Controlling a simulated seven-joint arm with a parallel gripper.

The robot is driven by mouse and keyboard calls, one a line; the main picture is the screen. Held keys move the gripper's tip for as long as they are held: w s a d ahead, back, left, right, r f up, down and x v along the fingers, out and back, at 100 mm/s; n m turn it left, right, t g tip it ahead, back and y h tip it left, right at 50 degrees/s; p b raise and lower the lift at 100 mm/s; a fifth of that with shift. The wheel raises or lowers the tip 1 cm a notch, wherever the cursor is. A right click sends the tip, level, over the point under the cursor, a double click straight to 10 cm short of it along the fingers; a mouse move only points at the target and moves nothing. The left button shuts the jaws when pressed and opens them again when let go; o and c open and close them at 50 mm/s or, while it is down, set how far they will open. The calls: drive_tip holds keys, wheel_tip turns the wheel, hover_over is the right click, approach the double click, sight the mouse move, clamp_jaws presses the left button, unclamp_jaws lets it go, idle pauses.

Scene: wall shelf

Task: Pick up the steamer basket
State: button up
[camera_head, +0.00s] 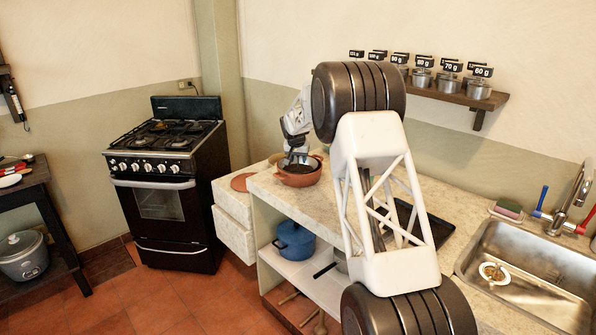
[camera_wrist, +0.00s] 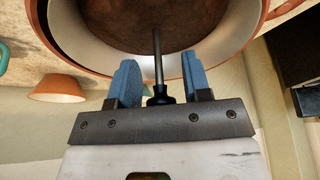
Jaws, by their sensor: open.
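In the head view a terracotta pot (camera_head: 300,180) stands at the far left end of the counter. My gripper (camera_head: 297,160) points down into its mouth. In the wrist view the pot's rim (camera_wrist: 262,28) surrounds a dark brown round surface (camera_wrist: 112,22). A thin dark stem with a black knob (camera_wrist: 159,96) rises from it. This may be the steamer basket; I cannot tell for certain. My gripper (camera_wrist: 162,82) is open, with one blue finger on each side of the stem and gaps visible on both sides.
An orange bowl (camera_wrist: 58,88) is beside the pot in the wrist view. A blue pot (camera_head: 295,241) sits on the shelf below the counter. A black tray (camera_head: 437,230) and steel sink (camera_head: 540,268) lie to the right. A wall shelf (camera_head: 455,98) holds labelled weights.

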drive_tip(key=shift+c, duration=0.3)
clamp_jaws()
drive_tip(key=shift+r, duration=0.2)
drive_tip(key=shift+r, duration=4.85)
